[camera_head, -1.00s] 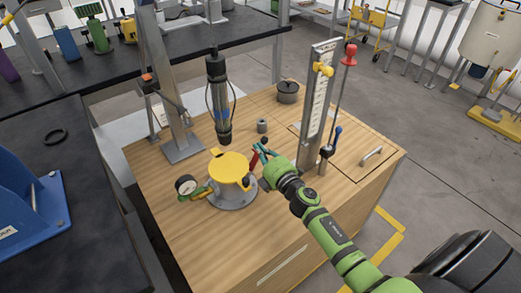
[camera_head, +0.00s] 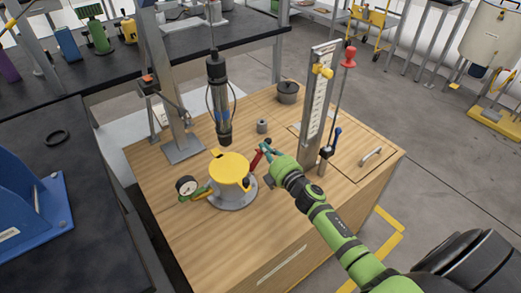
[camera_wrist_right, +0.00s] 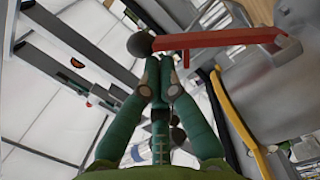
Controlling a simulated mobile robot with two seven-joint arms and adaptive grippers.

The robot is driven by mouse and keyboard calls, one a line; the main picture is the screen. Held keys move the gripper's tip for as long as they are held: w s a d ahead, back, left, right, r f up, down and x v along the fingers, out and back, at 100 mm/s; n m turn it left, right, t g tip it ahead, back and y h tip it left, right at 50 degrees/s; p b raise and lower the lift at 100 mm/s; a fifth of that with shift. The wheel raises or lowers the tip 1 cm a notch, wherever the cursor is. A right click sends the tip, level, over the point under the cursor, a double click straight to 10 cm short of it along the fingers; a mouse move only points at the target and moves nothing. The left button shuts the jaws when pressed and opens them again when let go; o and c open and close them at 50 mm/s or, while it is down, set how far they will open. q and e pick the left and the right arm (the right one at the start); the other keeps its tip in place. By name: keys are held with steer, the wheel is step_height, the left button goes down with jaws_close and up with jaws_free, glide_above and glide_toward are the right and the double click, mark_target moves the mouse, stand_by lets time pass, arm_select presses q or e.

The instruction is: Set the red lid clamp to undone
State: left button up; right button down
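The red lid clamp (camera_head: 257,158) is a red lever at the right side of a yellow-topped pot (camera_head: 230,170) on the wooden bench. In the right wrist view the lever (camera_wrist_right: 220,40) runs across the picture, with a dark ball knob (camera_wrist_right: 140,45) at its left end. My right gripper (camera_head: 267,149) is at the lever's outer end. In the right wrist view its fingers (camera_wrist_right: 160,65) are close together, with the tips at the lever near the knob; the lever runs across both tips, not visibly between them. Exact contact is unclear. My left gripper is out of view.
A pressure gauge (camera_head: 186,186) sticks out left of the pot. A dark cylinder (camera_head: 219,95) hangs just above and behind it. A tall scaled post (camera_head: 318,105) and a red-knobbed lever (camera_head: 348,60) stand right of the gripper. The bench front (camera_head: 215,245) is clear.

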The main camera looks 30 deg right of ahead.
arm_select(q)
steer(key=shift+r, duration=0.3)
arm_select(e)
steer(key=shift+w+d+f+m+g, duration=0.15)
steer(key=shift+d+f+m, duration=0.5)
steer(key=shift+d+m, duration=0.35)
steer(key=shift+w+d+f+m+g, duration=0.15)
steer(key=shift+d+f+m, duration=0.5)
steer(key=shift+m, duration=0.55)
arm_select(q)
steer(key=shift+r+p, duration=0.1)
steer(key=shift+p, duration=0.2)
arm_select(e)
steer(key=shift+r, duration=0.15)
